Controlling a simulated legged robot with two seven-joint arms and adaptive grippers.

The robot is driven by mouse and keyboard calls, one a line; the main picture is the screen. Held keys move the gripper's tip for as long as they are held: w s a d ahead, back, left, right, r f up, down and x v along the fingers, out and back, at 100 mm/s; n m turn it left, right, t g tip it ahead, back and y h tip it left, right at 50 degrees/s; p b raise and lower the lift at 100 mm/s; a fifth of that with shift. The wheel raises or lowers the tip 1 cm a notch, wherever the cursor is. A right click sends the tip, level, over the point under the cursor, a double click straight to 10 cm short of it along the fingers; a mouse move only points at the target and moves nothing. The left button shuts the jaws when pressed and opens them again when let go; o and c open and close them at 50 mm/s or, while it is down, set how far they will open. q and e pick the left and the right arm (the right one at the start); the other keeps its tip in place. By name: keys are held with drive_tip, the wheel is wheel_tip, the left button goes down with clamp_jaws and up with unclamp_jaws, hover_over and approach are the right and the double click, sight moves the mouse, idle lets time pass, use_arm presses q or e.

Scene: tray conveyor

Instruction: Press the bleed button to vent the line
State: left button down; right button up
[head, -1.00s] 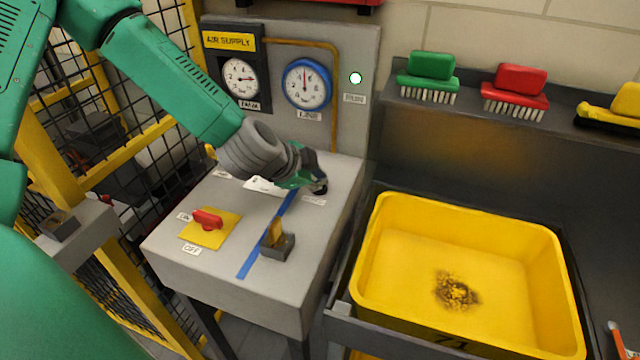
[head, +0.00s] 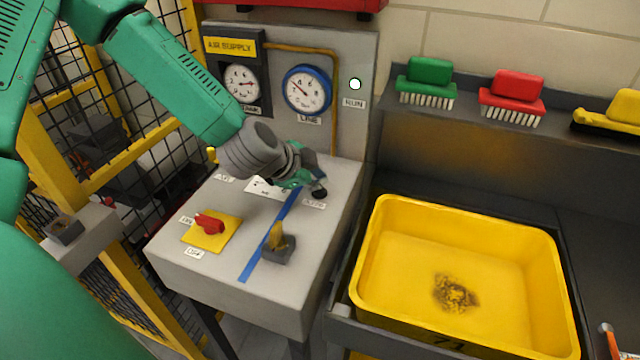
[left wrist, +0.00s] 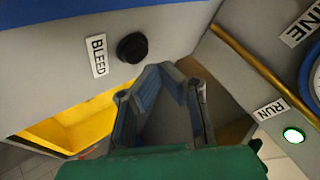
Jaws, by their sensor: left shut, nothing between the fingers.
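The black round bleed button (left wrist: 132,47) sits on the grey panel top beside its BLEED label (left wrist: 98,56) in the left wrist view. In the head view the button (head: 320,193) shows dark at the gripper's tip, partly hidden. My left gripper (head: 306,183) is shut and empty, reaching down over the back right of the bench. In the left wrist view its fingers (left wrist: 165,78) are just beside the button, with a narrow gap in the picture. The LINE gauge (head: 307,90) has its needle pointing upper left. My right gripper is not in view.
The grey bench (head: 230,285) carries a red knob (head: 209,224) and a yellow lever (head: 277,236) near a blue stripe. The RUN lamp (head: 355,84) is lit pale. A yellow tub (head: 372,270) stands at right; a wire fence is at left.

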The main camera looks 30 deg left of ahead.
sight(319, 189)
use_arm(q)
wheel_tip(319, 189, up, 6)
drive_tip(key=p, duration=0.6)
drive_tip(key=shift+f, duration=0.1)
idle(0.8)
